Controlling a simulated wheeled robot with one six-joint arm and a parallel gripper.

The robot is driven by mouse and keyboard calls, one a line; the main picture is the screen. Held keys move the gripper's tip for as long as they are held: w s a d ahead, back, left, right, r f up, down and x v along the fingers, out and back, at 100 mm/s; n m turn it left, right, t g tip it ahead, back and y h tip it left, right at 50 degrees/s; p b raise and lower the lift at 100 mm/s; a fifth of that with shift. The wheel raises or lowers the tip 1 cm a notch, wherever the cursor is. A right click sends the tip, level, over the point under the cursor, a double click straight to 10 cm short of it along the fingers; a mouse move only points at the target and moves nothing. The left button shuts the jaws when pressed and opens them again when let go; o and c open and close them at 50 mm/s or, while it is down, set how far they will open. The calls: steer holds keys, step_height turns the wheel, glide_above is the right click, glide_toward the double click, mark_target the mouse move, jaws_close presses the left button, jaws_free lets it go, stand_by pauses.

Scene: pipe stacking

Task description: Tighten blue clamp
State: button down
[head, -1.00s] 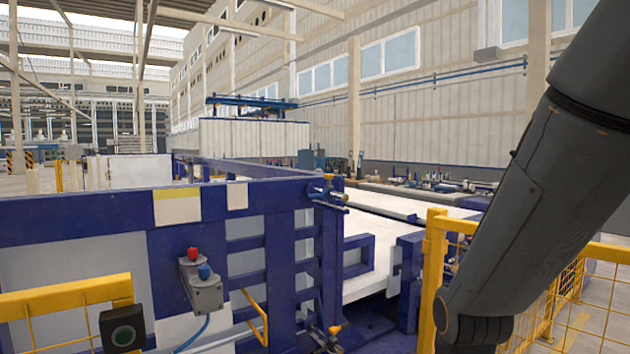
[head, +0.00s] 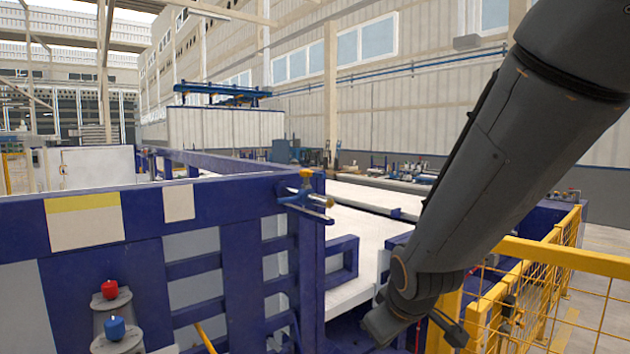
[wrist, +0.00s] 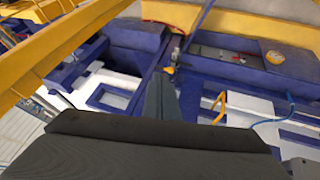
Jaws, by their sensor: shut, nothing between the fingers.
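A blue clamp (head: 306,200) with a yellow knob on top sits on the upper corner of the dark blue frame (head: 228,220) in the head view. In the wrist view, a small yellow-tipped fitting (wrist: 168,70) shows on the blue frame just beyond my fingers; I cannot tell whether it is the same clamp. My gripper (wrist: 161,95) shows as dark grey fingers, shut and empty, with the dark wrist body filling the lower picture. I see no contact with the clamp. In the head view my arm hangs to the right of the clamp, clearly apart from it.
A yellow mesh fence (head: 535,270) stands beside and behind my arm. A yellow rail (wrist: 75,45) crosses the wrist view's upper left. A post with a red button (head: 110,289) and a blue button (head: 115,328) stands at lower left. A white conveyor bed (head: 345,225) lies behind the frame.

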steer(key=w+a+r+n+t+y+b, duration=0.1)
steer(key=w+a+r+n+t, duration=0.35)
steer(key=w+r+n, duration=0.4)
steer(key=n+t+y, duration=0.5)
steer(key=n+t, duration=0.1)
steer(key=n, duration=0.2)
glide_toward(313, 175)
steer(key=s+a, duration=0.3)
steer(key=s, duration=0.4)
steer(key=w+p, duration=0.4)
steer(key=w, duration=0.7)
steer(key=shift+w+p, duration=0.25)
steer(key=shift+p, duration=0.1)
